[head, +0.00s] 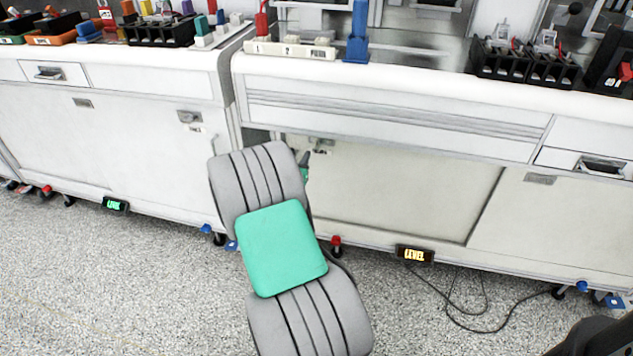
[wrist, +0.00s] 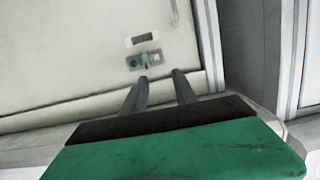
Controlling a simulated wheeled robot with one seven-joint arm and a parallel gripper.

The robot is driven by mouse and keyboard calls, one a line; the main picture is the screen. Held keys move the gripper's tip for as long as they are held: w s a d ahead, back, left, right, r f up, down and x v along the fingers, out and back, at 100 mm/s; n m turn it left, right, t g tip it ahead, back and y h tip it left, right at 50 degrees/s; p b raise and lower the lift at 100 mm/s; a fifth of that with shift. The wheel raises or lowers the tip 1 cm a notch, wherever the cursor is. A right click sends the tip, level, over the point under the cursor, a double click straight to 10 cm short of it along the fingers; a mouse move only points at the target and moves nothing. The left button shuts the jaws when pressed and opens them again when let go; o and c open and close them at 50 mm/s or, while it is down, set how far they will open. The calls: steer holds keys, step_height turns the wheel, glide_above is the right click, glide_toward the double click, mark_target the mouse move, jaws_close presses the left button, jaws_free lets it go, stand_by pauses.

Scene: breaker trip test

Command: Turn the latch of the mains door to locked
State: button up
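A pale cabinet door (head: 410,190) is in the right bench; no readable lettering confirms it as the mains door. A small latch plate with a green patch (wrist: 134,62) and a grey knob (wrist: 153,58) is on the door in the wrist view, below a small label. In the head view, the latch area (head: 322,150) is at the door's upper left, partly behind my arm. My gripper (wrist: 160,75) has two dark fingers apart with nothing between them. The left fingertip is close to the latch plate in the picture; contact cannot be told. My gripper (head: 305,160) is mostly hidden in the head view.
The left bench (head: 110,140) has its own door and latch (head: 190,117). A lit LEVEL box (head: 415,254) hangs under the right bench, with cables (head: 470,312) on the floor. A drawer handle (head: 602,166) protrudes at right. The speckled floor in front is mostly clear.

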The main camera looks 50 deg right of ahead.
steer(key=s+d+f+h+b, duration=0.2)
steer(key=d+f, duration=0.1)
steer(key=f, duration=0.2)
steer(key=x, duration=0.8)
steer(key=shift+w+r+t, duration=0.2)
steer(key=shift+r+t, duration=0.05)
steer(key=shift+t, duration=0.15)
steer(key=shift+c, duration=0.4)
jaws_close()
